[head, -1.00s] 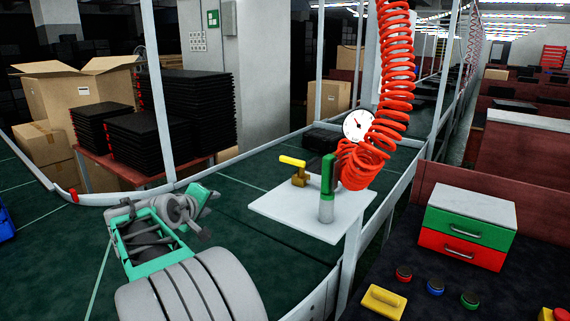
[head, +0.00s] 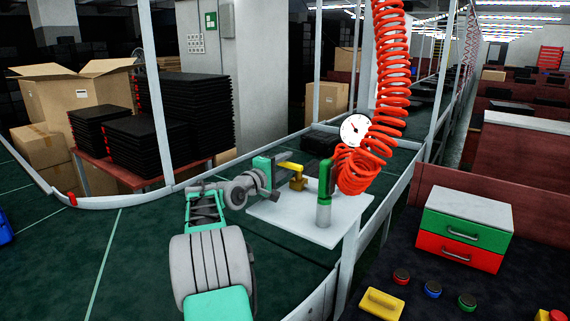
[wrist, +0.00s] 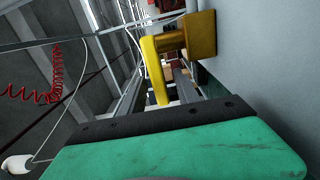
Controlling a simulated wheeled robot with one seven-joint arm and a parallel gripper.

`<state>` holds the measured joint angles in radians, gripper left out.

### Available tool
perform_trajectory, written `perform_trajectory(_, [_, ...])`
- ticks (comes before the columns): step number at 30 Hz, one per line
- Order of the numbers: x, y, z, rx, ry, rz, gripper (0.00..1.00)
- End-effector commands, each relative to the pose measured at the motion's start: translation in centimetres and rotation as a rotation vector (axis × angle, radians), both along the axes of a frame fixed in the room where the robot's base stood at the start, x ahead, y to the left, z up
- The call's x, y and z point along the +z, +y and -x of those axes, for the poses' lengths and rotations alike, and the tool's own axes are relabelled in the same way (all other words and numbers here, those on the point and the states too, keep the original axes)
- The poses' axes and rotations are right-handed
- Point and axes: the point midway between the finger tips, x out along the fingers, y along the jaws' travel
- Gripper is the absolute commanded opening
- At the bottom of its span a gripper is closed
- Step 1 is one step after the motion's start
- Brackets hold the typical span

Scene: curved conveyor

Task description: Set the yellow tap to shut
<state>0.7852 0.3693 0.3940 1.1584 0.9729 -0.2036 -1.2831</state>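The yellow tap (head: 298,181) stands on the white shelf plate (head: 310,232), with a brass body and a yellow lever (head: 290,166) pointing left from its top. My gripper (head: 283,172) is at the lever from the left, its dark fingers reaching toward the tap. In the wrist view the lever (wrist: 154,70) hangs from the brass body (wrist: 200,35), and its free end lies between the grey fingers of my gripper (wrist: 158,96). The fingers look apart; contact with the lever cannot be made out.
The green conveyor belt (head: 140,250) is clear at left.

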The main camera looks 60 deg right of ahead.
Motion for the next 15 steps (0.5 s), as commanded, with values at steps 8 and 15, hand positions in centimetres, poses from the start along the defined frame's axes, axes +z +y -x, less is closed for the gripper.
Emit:
perform_trajectory(8, [-0.01, 0.06, -0.03, 0.0, 0.0, 0.0, 0.23])
perform_trajectory(15, [-0.01, 0.07, -0.04, 0.0, 0.0, 0.0, 0.03])
